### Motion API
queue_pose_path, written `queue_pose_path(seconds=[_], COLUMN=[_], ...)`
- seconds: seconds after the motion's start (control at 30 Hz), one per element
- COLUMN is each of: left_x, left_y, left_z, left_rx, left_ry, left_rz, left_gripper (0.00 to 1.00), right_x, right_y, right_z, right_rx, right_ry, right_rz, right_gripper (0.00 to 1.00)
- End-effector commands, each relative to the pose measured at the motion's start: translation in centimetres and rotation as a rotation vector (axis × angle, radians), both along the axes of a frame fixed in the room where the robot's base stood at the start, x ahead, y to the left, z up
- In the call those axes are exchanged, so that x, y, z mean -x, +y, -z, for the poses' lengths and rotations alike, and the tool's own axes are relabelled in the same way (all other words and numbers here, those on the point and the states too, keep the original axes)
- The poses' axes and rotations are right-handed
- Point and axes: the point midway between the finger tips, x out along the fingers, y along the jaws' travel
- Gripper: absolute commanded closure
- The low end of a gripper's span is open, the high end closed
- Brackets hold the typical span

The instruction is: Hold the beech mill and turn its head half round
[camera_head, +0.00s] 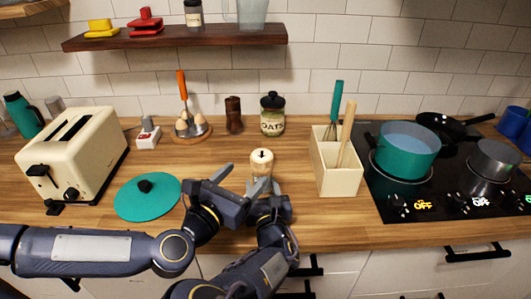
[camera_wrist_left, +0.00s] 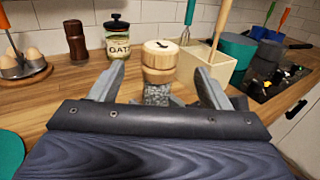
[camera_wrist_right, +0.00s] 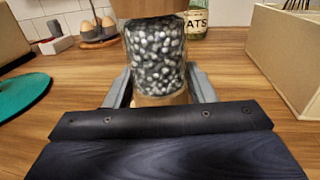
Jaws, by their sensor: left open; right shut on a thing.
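The beech mill (camera_head: 262,163) stands upright on the counter, with a pale wooden head and a dark mark on top. In the left wrist view its head (camera_wrist_left: 160,56) sits above a clear body of dark and light grains. My left gripper (camera_head: 226,180) is open beside the mill's head. In the left wrist view its two fingers spread to either side of the mill, apart from it.
A cream utensil box (camera_head: 338,178) stands right of the mill, near the hob (camera_head: 440,195). A teal lid (camera_head: 147,198) and toaster (camera_head: 72,155) are at left. Behind are an oats jar (camera_head: 272,115), dark mill (camera_head: 233,115) and egg holder (camera_head: 190,128).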

Motion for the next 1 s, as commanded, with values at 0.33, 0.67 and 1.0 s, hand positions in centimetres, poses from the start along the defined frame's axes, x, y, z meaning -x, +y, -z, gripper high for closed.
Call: queue_pose_path(seconds=[0.33, 0.67, 1.0], left_x=[-6.0, -8.8, -8.9], left_y=[-3.7, -5.3, -5.3], left_z=[0.0, 0.0, 0.1], left_rx=[-0.001, -0.003, -0.004], left_ry=[0.001, 0.001, 0.001], left_rz=[0.002, 0.001, 0.001], left_gripper=[0.3, 0.3, 0.38], right_x=[0.0, 0.0, 0.0], right_y=[0.0, 0.0, 0.0], right_z=[0.0, 0.0, 0.0], right_rx=[0.0, 0.0, 0.0], right_ry=[-0.001, -0.001, -0.001], right_rz=[0.0, 0.0, 0.0], right_gripper=[0.87, 0.87, 0.87])
